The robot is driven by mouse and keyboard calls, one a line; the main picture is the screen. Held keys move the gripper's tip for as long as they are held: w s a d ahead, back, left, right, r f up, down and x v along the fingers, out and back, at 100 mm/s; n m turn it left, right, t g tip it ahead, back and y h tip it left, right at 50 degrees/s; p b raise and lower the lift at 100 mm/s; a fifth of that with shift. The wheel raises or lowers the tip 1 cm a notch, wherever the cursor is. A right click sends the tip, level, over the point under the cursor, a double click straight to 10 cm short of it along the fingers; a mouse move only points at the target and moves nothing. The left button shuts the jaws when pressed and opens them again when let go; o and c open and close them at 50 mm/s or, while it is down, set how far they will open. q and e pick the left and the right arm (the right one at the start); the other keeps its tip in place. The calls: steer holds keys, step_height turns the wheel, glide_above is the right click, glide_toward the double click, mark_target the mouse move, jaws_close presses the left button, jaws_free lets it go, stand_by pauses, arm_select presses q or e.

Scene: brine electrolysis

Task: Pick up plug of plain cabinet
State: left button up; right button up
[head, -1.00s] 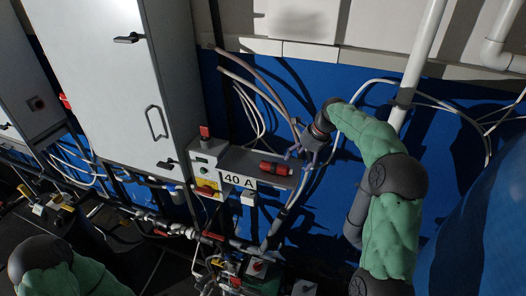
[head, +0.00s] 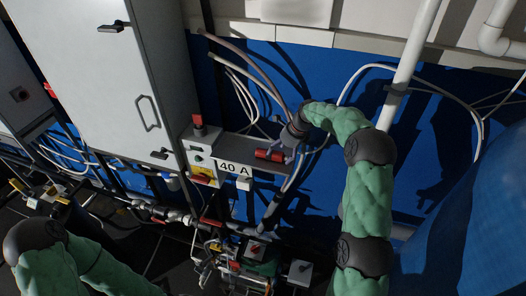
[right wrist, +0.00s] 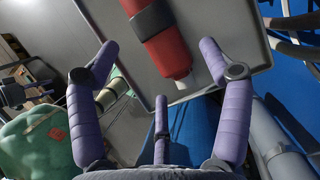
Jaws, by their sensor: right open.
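A red plug (head: 268,155) with a dark band lies on a grey shelf (head: 236,148) beside the "40 A" label. In the right wrist view the red plug (right wrist: 172,52) points its pale end towards my gripper. My right gripper (head: 290,152) is at the right end of the plug. In the right wrist view its purple fingers (right wrist: 160,70) are spread, with the plug's near end between the two upper ones and no clear grip on it. The large plain grey cabinet (head: 85,80) stands at left.
A control box with a red switch (head: 198,121) stands left of the plug. Grey cables (head: 240,60) hang behind the shelf, near my right arm. A white pipe (head: 405,75) runs behind that arm. Pipes and valves (head: 205,222) crowd the space below.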

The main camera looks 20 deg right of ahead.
steer(key=shift+x, duration=1.05)
steer(key=shift+r, duration=0.1)
steer(key=c, duration=0.5)
steer(key=shift+w, duration=0.1)
steer(key=c, duration=0.8)
steer(key=shift+c, duration=0.3)
